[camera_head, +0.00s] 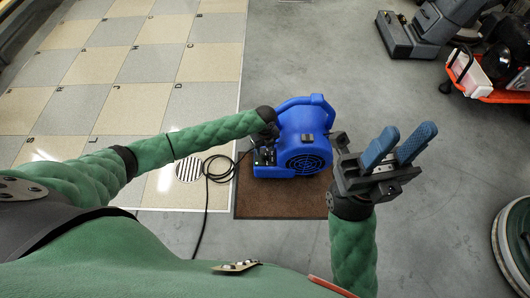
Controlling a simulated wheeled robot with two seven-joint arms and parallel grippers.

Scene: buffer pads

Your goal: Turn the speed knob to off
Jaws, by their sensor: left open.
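A blue blower fan (305,123) stands on a brown mat (285,205), with a round grille on its front right. Its dark control panel (264,157) is on its lower left side. The speed knob is too small and too covered to make out. My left gripper (265,143) is small and dark in the head view, open, right at the panel. I cannot tell whether its fingers touch the knob. My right gripper (397,146) is open and empty to the right of the blower, with its two blue fingers pointing up and apart.
A black cord (207,195) runs from the blower's left across the floor. Checkered tiles (120,75) lie to the left. Grey machines (405,38) and an orange cart (490,92) stand at the upper right. The grey floor (420,220) at the right is mostly clear.

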